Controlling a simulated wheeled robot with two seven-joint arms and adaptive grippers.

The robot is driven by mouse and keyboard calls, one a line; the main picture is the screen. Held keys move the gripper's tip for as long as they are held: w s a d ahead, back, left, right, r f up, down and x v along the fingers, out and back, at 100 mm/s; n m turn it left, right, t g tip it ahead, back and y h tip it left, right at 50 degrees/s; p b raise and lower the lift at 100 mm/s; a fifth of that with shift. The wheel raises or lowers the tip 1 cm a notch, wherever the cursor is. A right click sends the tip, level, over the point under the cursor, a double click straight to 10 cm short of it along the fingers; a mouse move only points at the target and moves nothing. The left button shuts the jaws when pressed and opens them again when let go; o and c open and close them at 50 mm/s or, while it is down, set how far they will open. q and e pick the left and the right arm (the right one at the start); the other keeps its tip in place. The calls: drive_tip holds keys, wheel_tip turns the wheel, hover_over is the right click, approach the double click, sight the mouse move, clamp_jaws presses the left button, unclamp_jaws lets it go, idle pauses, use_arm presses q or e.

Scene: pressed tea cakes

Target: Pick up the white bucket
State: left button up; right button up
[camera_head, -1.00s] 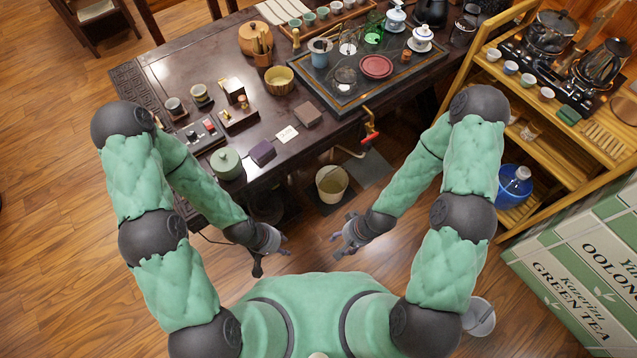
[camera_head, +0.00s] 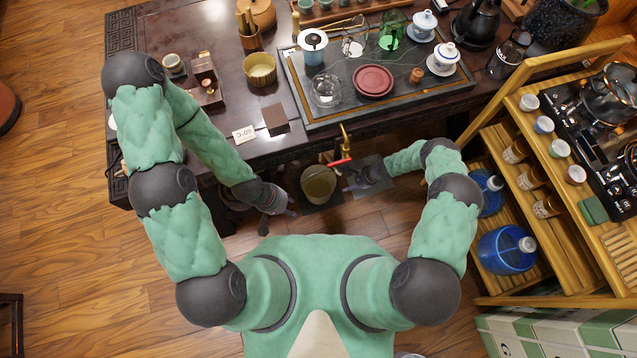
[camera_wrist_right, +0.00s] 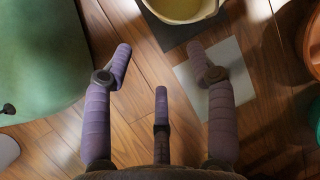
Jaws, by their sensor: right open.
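The white bucket (camera_head: 318,190) stands on a dark mat on the floor, below the tea table's front edge. It looks cream inside, and its rim also shows at the top of the right wrist view (camera_wrist_right: 186,12). My right gripper (camera_head: 350,187) is just to the right of the bucket in the head view. In the right wrist view its fingers (camera_wrist_right: 160,58) are spread with nothing between them, and the bucket lies ahead, apart from them. My left gripper (camera_head: 288,210) is left of the bucket and holds nothing I can see; its fingers are too small to judge.
A tap with a red handle (camera_head: 340,162) hangs over the bucket from the table edge. The dark tea table (camera_head: 215,125) carries a tea tray (camera_head: 415,100) and cups. A wooden shelf (camera_head: 470,160) with blue water bottles (camera_head: 507,250) stands to the right.

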sight(320, 175)
drive_tip(key=shift+m+t, duration=0.4)
drive_tip(key=shift+m, duration=0.3)
drive_tip(key=w+a+f+b, duration=0.1)
drive_tip(key=w+a+f, duration=0.1)
drive_tip(key=a, duration=0.2)
drive_tip(key=w+a+f+b, duration=0.2)
drive_tip(key=a, duration=0.3)
drive_tip(key=w+a+f+b, duration=0.2)
drive_tip(key=a, duration=0.3)
drive_tip(key=shift+f, duration=0.2)
drive_tip(key=shift+w, duration=0.1)
clamp_jaws()
drive_tip(key=shift+w+r, duration=0.1)
